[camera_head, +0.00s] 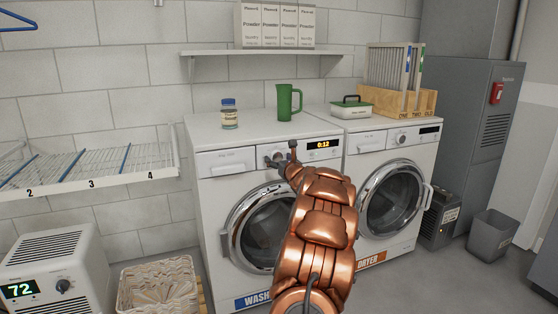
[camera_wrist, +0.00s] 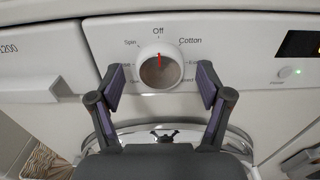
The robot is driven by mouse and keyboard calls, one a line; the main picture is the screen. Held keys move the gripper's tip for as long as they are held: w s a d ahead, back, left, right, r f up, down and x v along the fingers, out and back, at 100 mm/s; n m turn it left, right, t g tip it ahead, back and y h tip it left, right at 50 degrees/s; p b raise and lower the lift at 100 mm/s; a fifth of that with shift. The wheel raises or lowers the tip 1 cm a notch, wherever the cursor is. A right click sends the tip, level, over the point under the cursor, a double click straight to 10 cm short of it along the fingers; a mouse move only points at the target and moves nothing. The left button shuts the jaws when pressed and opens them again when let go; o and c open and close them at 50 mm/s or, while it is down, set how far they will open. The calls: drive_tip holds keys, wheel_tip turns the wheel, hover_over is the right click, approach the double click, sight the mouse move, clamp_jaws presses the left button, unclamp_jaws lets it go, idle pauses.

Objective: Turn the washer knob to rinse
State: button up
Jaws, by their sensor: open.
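The washer (camera_head: 217,210) is the left of two white front-loading machines in the head view, with a display (camera_head: 323,144) reading 0:12. In the wrist view the round washer knob (camera_wrist: 160,70) has a red mark pointing up at "Off". "Spin" is printed to its upper left and "Cotton" to its upper right. Labels lower on both sides are partly hidden by my fingers, and I cannot read "Rinse". My gripper (camera_wrist: 161,84) is open, with one finger on each side of the knob and visible gaps between. In the head view my arm covers part of the washer front.
The dryer (camera_head: 390,195) stands close on the right. A blue-lidded jar (camera_head: 229,115) and a green jug (camera_head: 288,102) stand on the washer top. A wire drying rack (camera_head: 95,170) is at left, above a dehumidifier (camera_head: 55,275) and a basket (camera_head: 158,284).

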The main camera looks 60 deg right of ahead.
drive_tip(key=c, duration=1.2)
drive_tip(key=shift+m, duration=0.3)
